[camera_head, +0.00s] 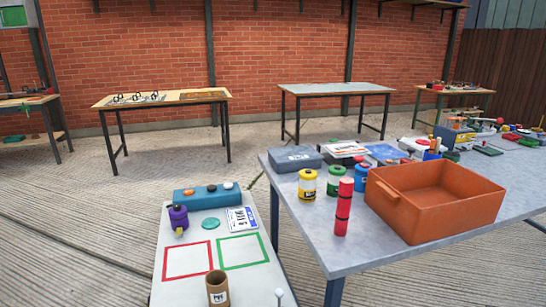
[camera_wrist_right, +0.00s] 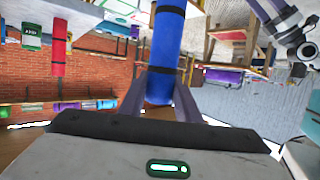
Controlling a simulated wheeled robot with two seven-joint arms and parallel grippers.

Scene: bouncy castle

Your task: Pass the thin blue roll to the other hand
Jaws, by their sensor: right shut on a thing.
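The thin blue roll (camera_wrist_right: 166,48) has black bands and shows in the right wrist view. My right gripper (camera_wrist_right: 160,85) is shut on it near its lower end in that view, with one finger on each side. The roll's upper end runs out of the picture. My left gripper (camera_wrist_right: 268,14) appears at the top right of the same view, its two fingers apart, empty and clear of the roll. Neither gripper nor the blue roll shows in the head view.
A red roll (camera_head: 343,206) stands upright on the grey table (camera_head: 310,237), beside an orange crate (camera_head: 440,208) and several jars. A small light table (camera_head: 185,287) at the front holds a blue box (camera_head: 206,194), a brown cup (camera_head: 217,289) and red and green outlined squares.

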